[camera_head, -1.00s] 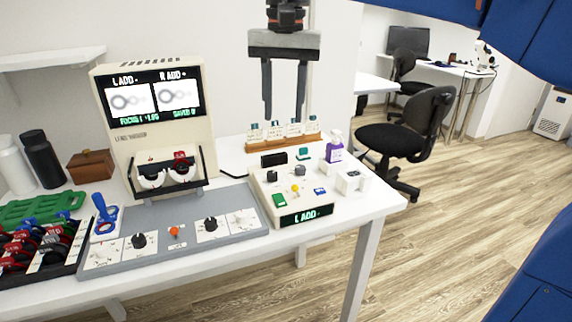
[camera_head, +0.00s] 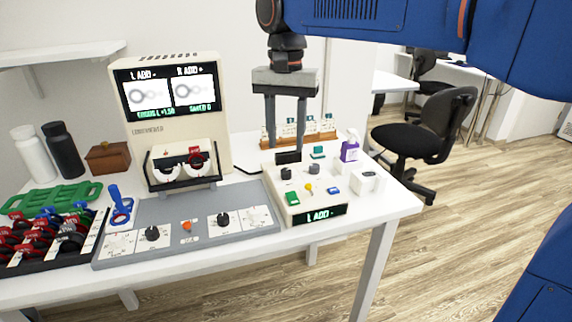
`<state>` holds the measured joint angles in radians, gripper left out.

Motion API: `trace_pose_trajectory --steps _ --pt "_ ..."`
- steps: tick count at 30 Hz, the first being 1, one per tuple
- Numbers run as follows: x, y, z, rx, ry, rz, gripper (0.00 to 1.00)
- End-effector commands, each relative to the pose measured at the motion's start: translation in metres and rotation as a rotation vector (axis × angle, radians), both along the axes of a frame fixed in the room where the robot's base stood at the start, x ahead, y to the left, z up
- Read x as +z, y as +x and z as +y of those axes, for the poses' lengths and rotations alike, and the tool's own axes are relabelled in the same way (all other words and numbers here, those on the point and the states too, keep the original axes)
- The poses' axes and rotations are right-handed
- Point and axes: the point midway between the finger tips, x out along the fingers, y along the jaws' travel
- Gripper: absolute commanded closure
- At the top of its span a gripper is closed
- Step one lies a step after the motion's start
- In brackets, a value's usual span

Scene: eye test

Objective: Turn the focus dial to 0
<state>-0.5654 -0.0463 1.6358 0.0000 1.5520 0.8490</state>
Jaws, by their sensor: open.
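The grey panel (camera_head: 187,248) lies along the table front and carries two black knobs, a left one (camera_head: 152,233) and a right one (camera_head: 224,220), with printed scales. The white console (camera_head: 300,197) beside it has two more dark knobs, a left one (camera_head: 286,174) and a right one (camera_head: 314,169). I cannot read which is the focus dial. The screen (camera_head: 168,91) shows a "FOCUS L" line that looks like +1.50. My gripper (camera_head: 286,143) points down, open and empty, its fingers apart, above and behind the console; it appears to touch nothing.
A rack of small bottles (camera_head: 300,136) stands behind the console. A purple bottle (camera_head: 350,149) and a white box (camera_head: 369,182) are at its right. A blue-handled tool (camera_head: 119,206) and a black lens tray (camera_head: 50,240) are at left. A chair (camera_head: 440,125) stands beyond the table.

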Motion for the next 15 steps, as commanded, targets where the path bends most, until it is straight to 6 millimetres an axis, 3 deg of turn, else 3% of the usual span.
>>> trace_pose_trajectory --steps 9,15 --pt "-0.053 0.0 0.0 0.0 -0.002 0.002 0.6" --pt "-0.071 0.0 0.0 0.0 0.0 0.0 0.6"
